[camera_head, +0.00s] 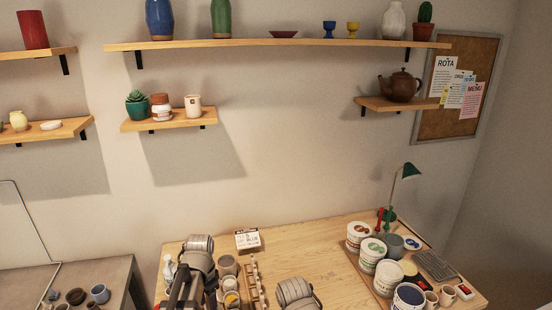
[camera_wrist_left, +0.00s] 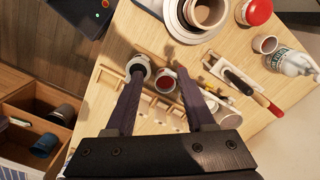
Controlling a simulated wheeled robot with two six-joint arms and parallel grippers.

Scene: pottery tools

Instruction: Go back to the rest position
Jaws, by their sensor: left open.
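My left gripper (camera_wrist_left: 161,80) is open in the left wrist view, with its two dark fingers spread over the wooden worktable (camera_wrist_left: 120,45). No object is held between the fingers. A slotted wooden rack (camera_wrist_left: 112,79) lies below them, with a small cup of red (camera_wrist_left: 168,84) and a pale round ring-shaped thing near the fingertips. In the head view my left arm is over the table's left front; its fingertips cannot be made out. Part of my right arm shows at the bottom middle, but its gripper is not in view.
White tubs (camera_head: 358,235) and cups crowd the table's right side beside a green lamp (camera_head: 410,170). A small box sign (camera_head: 248,240) stands at the back left. The table's middle is mostly clear. Wall shelves (camera_head: 275,43) hold vases and pots.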

